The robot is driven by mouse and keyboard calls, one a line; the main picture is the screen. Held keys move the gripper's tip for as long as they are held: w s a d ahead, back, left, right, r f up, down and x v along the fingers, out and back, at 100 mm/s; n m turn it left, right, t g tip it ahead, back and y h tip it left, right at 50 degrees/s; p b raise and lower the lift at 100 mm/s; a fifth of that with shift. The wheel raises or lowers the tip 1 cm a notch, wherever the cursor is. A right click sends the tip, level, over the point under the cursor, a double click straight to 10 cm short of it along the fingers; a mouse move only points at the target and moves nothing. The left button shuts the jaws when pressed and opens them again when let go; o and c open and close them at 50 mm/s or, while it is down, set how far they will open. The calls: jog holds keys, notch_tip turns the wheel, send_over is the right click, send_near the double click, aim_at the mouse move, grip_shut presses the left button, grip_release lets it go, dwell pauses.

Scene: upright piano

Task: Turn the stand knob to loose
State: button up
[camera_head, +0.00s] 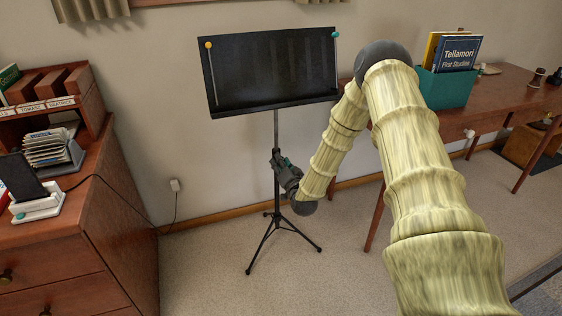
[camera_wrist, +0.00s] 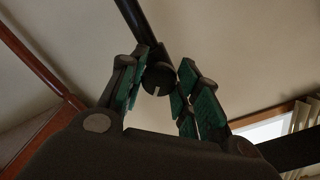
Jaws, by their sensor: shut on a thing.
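The black music stand (camera_head: 272,72) stands against the wall in the head view, with a thin pole and a tripod foot on the carpet. My gripper (camera_head: 279,160) is at the middle of the pole, where the knob is hidden by it. In the wrist view the round dark stand knob (camera_wrist: 158,79) sits between the green-padded fingers of my gripper (camera_wrist: 161,90), and they are shut on it. A pale mark on the knob's face points down in the picture. The pole (camera_wrist: 138,22) runs up and to the left behind the knob.
A wooden desk (camera_head: 505,92) with a teal box of books (camera_head: 447,90) stands to the right. A wooden cabinet (camera_head: 118,215) stands at the left. Carpet lies open around the tripod, and the wall is close behind the stand.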

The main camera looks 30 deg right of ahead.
jog(key=shift+f+n+p, duration=0.15)
jog(key=shift+n+p, duration=0.25)
jog(key=shift+n, duration=0.7)
jog(key=shift+s, duration=0.1)
jog(key=o, duration=1)
jog(key=v, duration=1.2)
